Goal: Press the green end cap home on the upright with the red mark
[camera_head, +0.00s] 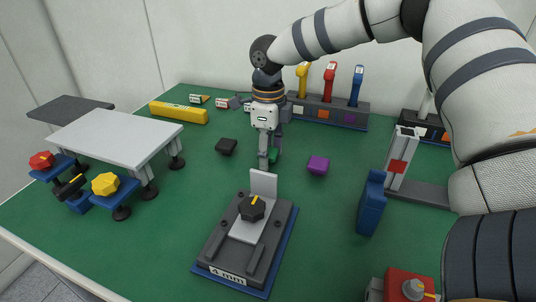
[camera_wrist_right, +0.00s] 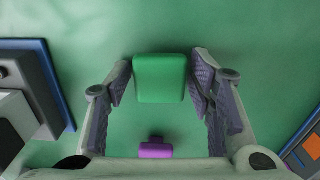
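The green end cap (camera_head: 274,156) is on the green table in the middle, mostly hidden by my right gripper in the head view. In the right wrist view the green cap (camera_wrist_right: 160,78) is between the two fingers. My right gripper (camera_head: 268,160) points down, its fingers on either side of the cap; the wrist view (camera_wrist_right: 160,85) shows a narrow gap beside at least the right pad. The upright with the red mark (camera_head: 397,167) stands at the right on a dark grey frame (camera_head: 427,194). My left gripper is out of view.
A purple cap (camera_head: 318,165) and a black cap (camera_head: 227,146) lie nearby. A fixture marked 4 mm (camera_head: 236,270) stands in front. A blue block (camera_head: 371,205) stands between the caps and the frame. A tool rack (camera_head: 335,112) is behind, a raised grey plate (camera_head: 115,135) at left.

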